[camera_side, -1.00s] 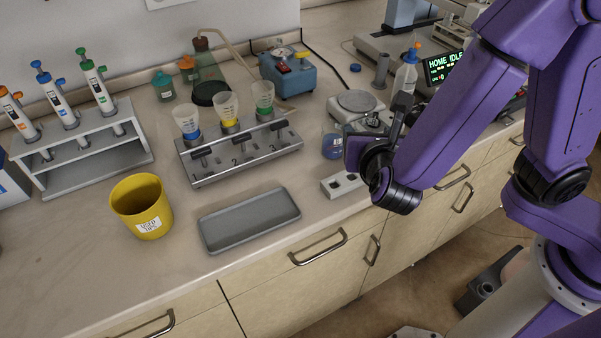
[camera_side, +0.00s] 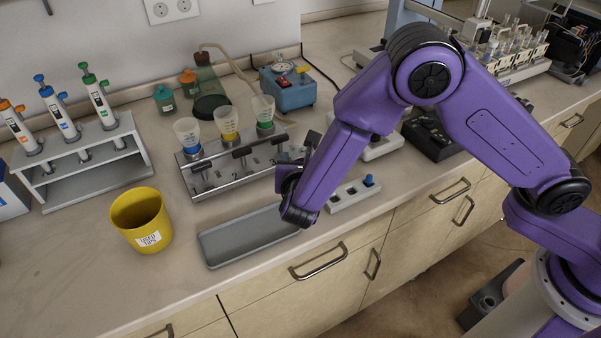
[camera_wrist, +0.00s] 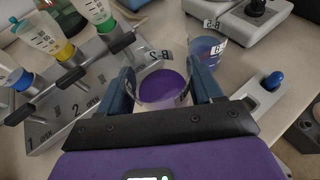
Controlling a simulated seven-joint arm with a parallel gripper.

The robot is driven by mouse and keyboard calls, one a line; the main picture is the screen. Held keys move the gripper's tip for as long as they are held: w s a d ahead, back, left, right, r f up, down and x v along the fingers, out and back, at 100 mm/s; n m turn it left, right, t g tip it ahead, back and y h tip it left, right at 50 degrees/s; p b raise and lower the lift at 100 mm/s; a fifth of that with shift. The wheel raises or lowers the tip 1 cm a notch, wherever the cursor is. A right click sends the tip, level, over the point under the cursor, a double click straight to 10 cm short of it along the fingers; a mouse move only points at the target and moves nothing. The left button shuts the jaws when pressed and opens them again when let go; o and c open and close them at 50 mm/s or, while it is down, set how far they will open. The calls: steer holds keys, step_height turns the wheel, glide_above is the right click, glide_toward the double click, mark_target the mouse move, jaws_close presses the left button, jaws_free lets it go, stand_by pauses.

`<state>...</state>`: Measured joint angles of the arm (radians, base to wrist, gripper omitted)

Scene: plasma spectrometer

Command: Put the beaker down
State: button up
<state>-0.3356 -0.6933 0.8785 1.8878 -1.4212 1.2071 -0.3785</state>
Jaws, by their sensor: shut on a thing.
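My gripper (camera_wrist: 163,84) is shut on a clear glass beaker (camera_wrist: 160,86) with purple liquid in it. In the wrist view the beaker sits between the two dark blue fingers, its lower front partly hidden by the gripper body. In the side view my gripper (camera_side: 287,174) is at the right end of the filter manifold, above the back right end of the grey tray. There the held beaker is hidden behind the gripper and arm, so I cannot tell its height above the bench.
A second beaker with blue liquid (camera_wrist: 205,48) stands just beyond the right finger. A yellow bin (camera_side: 140,215) stands farther left.

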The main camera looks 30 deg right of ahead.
steer(key=shift+w+a+f, duration=0.1)
steer(key=shift+w+f, duration=0.15)
steer(key=shift+f, duration=1.55)
steer(key=shift+f, duration=0.15)
steer(key=o, duration=1.2)
steer(key=shift+c, duration=0.2)
steer(key=v, duration=1.2)
